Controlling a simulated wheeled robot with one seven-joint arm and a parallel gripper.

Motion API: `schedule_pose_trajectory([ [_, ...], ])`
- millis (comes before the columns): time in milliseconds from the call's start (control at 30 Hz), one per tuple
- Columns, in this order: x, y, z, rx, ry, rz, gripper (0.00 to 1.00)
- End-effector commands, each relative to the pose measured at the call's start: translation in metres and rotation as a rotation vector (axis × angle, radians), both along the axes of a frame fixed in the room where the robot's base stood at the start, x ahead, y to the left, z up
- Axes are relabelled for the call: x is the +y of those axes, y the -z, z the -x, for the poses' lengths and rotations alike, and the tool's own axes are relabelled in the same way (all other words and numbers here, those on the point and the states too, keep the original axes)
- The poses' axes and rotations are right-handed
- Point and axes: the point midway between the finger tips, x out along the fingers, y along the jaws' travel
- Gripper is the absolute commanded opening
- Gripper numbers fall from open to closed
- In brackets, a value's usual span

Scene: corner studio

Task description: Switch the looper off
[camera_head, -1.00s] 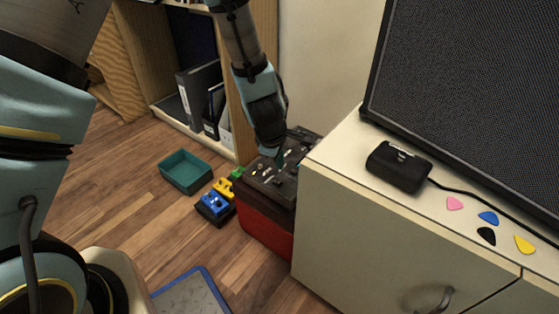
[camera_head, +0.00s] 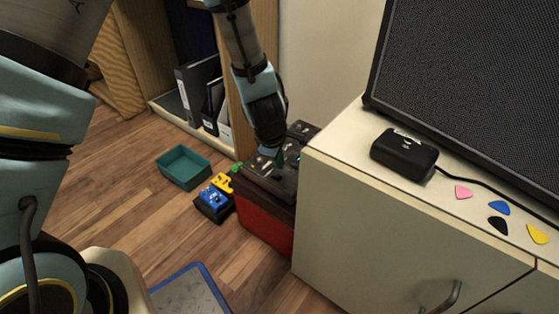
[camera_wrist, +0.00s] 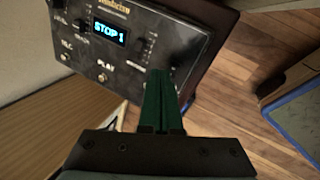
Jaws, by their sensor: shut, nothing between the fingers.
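The looper (camera_wrist: 118,72) is a dark, flat pedal with knobs, metal footswitches and labels reading REC and PLAY. Its small lit display (camera_wrist: 109,34) reads STOP 1 in the wrist view. In the head view the looper's dark top (camera_head: 264,168) is on a red box beside the cabinet, partly hidden by my arm. My gripper (camera_wrist: 162,74) has its dark green fingers shut together with nothing between them, over the looper's edge to the right of PLAY. In the head view my gripper (camera_head: 278,160) is low over the pedal top. I cannot tell whether the fingertips touch it.
The red box (camera_head: 264,222) stands tight against the cream cabinet (camera_head: 350,225). A black pedal (camera_head: 404,155) and several picks lie on the cabinet before an amplifier (camera_head: 470,90).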

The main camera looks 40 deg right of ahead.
Motion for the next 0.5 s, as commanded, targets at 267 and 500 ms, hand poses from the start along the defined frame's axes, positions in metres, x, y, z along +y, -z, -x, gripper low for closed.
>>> schedule_pose_trajectory([
  [267, 0.000, 0.010, 0.000, 0.000, 0.000, 0.000, 0.00],
  [500, 0.000, 0.016, 0.000, 0.000, 0.000, 0.000, 0.00],
])
